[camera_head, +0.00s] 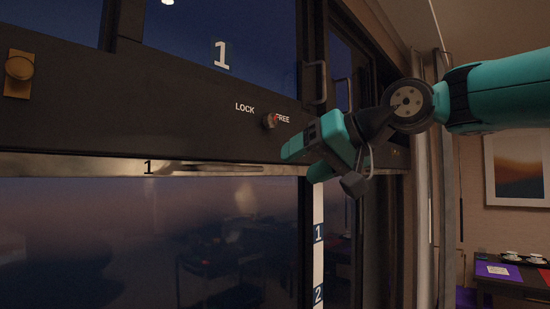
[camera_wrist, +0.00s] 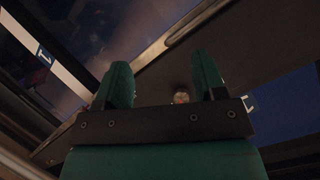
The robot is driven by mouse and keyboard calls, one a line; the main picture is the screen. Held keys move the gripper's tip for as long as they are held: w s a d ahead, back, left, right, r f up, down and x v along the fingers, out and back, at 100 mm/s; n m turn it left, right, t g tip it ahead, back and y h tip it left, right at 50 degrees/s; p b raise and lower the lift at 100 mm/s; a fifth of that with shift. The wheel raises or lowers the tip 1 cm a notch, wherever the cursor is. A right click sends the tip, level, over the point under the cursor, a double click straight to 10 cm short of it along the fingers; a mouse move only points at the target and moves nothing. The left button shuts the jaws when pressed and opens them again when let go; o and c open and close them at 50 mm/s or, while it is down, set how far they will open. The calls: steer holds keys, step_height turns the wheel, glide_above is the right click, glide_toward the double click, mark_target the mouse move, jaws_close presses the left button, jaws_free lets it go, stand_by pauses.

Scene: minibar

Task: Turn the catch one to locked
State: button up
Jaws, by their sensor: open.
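The catch (camera_head: 268,120) is a small round metal knob with a red mark, on the dark rail between the printed words LOCK (camera_head: 245,107) and FREE (camera_head: 282,118). The red mark is on the FREE side. A large white 1 (camera_head: 221,56) is on the panel above. My gripper (camera_head: 292,150) is just right of and below the catch, apart from it. In the wrist view the catch (camera_wrist: 181,96) shows between and beyond the two teal fingers (camera_wrist: 165,85), which are spread with nothing between them.
A metal strip (camera_head: 150,166) runs below the rail. Vertical handles (camera_head: 316,82) are at the right. A table (camera_head: 515,280) with cups stands far right.

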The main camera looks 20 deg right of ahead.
steer(key=d+r+m+t+b, duration=0.1)
steer(key=d+r+t+b, duration=0.25)
steer(key=d+r, duration=0.25)
steer(key=t+b, duration=0.1)
steer(key=b, duration=0.1)
glide_toward(274, 119)
steer(key=shift+y, duration=0.4)
steer(key=p+x, duration=0.4)
steer(key=x, duration=0.5)
steer(key=shift+w+f+p, duration=0.1)
steer(key=shift+w+p, duration=0.25)
steer(key=c, duration=0.9)
